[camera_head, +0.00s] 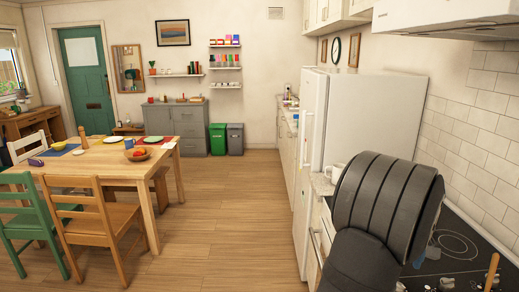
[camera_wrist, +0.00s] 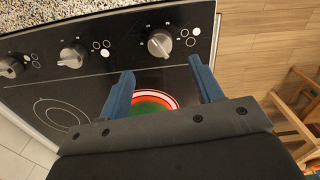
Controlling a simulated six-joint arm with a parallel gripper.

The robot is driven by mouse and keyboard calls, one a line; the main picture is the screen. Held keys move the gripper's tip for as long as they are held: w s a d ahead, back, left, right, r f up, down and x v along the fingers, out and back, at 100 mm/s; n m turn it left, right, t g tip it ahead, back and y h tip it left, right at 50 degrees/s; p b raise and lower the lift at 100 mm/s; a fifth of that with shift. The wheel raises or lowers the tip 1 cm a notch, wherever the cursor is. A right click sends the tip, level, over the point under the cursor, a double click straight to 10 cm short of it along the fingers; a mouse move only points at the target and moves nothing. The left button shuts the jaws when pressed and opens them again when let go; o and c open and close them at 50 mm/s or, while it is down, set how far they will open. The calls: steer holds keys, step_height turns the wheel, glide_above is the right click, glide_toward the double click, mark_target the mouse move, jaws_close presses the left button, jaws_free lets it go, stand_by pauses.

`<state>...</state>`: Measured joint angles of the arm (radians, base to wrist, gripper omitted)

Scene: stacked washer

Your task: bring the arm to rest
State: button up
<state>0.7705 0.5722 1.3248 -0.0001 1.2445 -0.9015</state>
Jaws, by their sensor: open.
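My gripper (camera_wrist: 162,70) shows in the wrist view with its two blue fingers spread apart and nothing between the tips. It is over the black cooktop (camera_wrist: 85,90). A round red-and-white rimmed patch with a green middle (camera_wrist: 152,101) shows between the fingers, partly hidden by the gripper body; I cannot tell whether it is a dish or a lit burner. In the head view, my dark arm stands at the lower right and hides part of the cooktop (camera_head: 455,225); the gripper fingers are not visible there.
Several control knobs (camera_wrist: 160,43) line the cooktop edge near the fingers. A tiled wall (camera_head: 470,130) is on the right, and a white fridge (camera_head: 365,120) stands beyond my arm. A dining table (camera_head: 110,160) with chairs is at left. The wooden floor (camera_head: 225,220) between is clear.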

step_height(320, 180, down, 8)
steer(key=shift+f, duration=0.2)
steer(key=shift+r, duration=0.1)
stand_by(0.3)
step_height(320, 180, up, 17)
step_height(320, 180, down, 17)
steer(key=shift+f, duration=0.1)
steer(key=m, duration=0.3)
steer(key=shift+m, duration=0.4)
steer(key=m, duration=0.4)
steer(key=shift+m, duration=0.3)
steer(key=m, duration=0.4)
steer(key=shift+m, duration=2.4)
